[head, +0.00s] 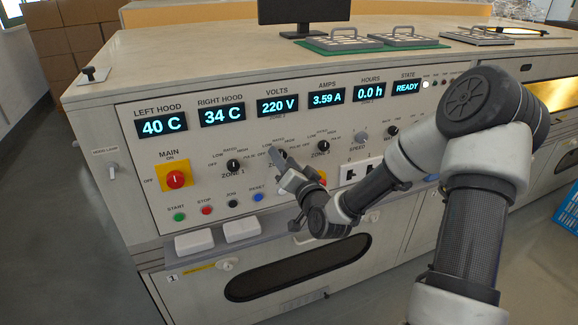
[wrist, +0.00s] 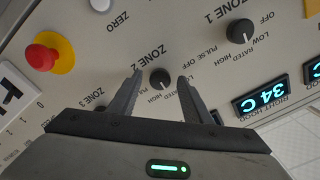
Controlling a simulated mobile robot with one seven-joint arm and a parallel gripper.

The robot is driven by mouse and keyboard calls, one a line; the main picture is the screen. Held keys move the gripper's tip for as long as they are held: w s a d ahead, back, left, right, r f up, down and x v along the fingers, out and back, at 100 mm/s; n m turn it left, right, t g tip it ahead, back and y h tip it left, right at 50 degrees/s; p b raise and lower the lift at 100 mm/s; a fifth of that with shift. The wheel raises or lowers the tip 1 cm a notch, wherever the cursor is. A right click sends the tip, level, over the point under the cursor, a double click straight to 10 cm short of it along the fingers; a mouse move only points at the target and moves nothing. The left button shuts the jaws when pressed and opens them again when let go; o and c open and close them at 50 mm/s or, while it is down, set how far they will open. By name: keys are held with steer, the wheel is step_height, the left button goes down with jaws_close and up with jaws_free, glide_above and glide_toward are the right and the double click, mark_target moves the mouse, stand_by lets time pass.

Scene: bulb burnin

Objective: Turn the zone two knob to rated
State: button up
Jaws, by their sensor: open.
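The zone two knob (wrist: 159,77) is a small black round knob on the sloped grey panel, under the ZONE 2 label in the wrist view. My gripper (wrist: 160,82) is open, with one finger on each side of this knob. A gap shows between the knob and each finger; whether the fingertips reach the panel I cannot tell. The knob's pointer is too small to read against its OFF, LOW, RATED, HIGH and PULSE marks.
The zone one knob (head: 233,165) is left of my gripper and the zone three knob (head: 323,147) is right. A red main switch (head: 175,179) sits at far left. A red button on yellow (wrist: 43,56) is near. Displays (head: 277,106) line the panel above.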

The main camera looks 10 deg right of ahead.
steer(key=s+d+p, duration=0.3)
steer(key=s+p, duration=0.8)
steer(key=s, duration=0.6)
